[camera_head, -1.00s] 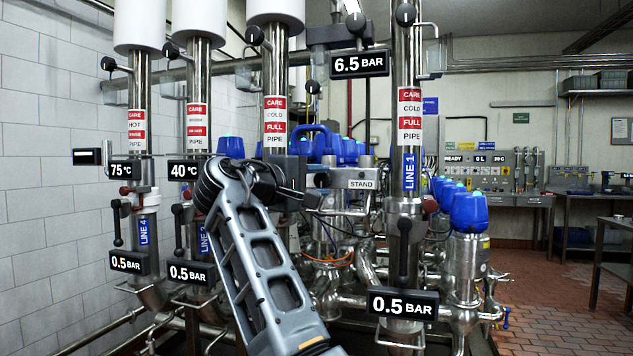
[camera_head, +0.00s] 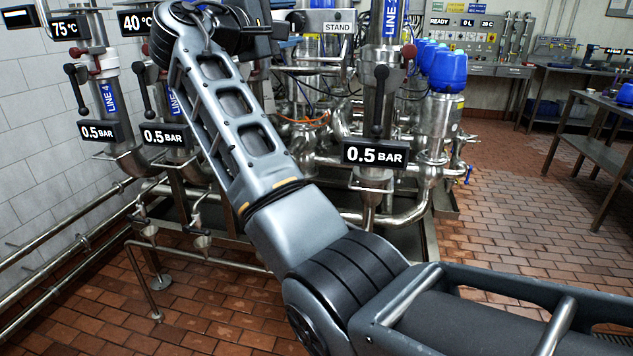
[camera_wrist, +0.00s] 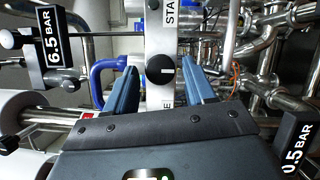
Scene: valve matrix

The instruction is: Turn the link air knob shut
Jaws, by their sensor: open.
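A black round knob (camera_wrist: 160,68) with a short white mark sits on a pale plate (camera_wrist: 158,25) whose lettering is cut off in the wrist view. The mark lies level in that picture. The plate reads STAND (camera_head: 338,28) in the head view. My gripper (camera_wrist: 160,78) is open, with one blue-grey finger on each side of the knob. A gap shows between the knob and each finger, and how near they are in depth is unclear. I cannot read a link air label; the lower lettering is mostly hidden behind my gripper.
Steel pipes and a 0.5 BAR display (camera_wrist: 298,145) are on the right. Brick floor (camera_head: 510,260) is open at right in the head view.

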